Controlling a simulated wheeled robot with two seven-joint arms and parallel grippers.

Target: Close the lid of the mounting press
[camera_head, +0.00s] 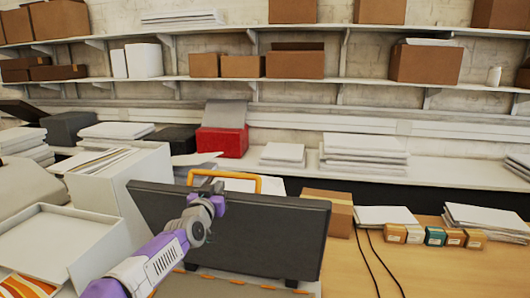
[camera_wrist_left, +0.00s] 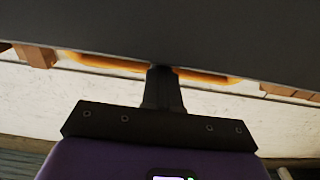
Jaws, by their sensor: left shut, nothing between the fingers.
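The mounting press has a wide dark lid (camera_head: 280,232) that stands raised, close to upright, with its broad face towards me. A yellow-orange handle (camera_head: 240,175) arches above the lid's top edge. The press base is only partly seen at the bottom, below the lid. My left gripper (camera_head: 213,188) is shut and empty at the lid's upper left, in front of part of the handle. In the left wrist view, the gripper tip (camera_wrist_left: 161,75) reaches the dark lid's edge (camera_wrist_left: 160,28), with the orange handle (camera_wrist_left: 110,62) passing behind it. I cannot tell whether it touches. My right gripper is out of view.
A white box (camera_head: 125,187) and an open white tray (camera_head: 35,245) stand left of the press. A cardboard box (camera_head: 333,212) and several small boxes (camera_head: 435,236) are to its right. Two black cables (camera_head: 372,262) cross the wooden table, whose front right is clear.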

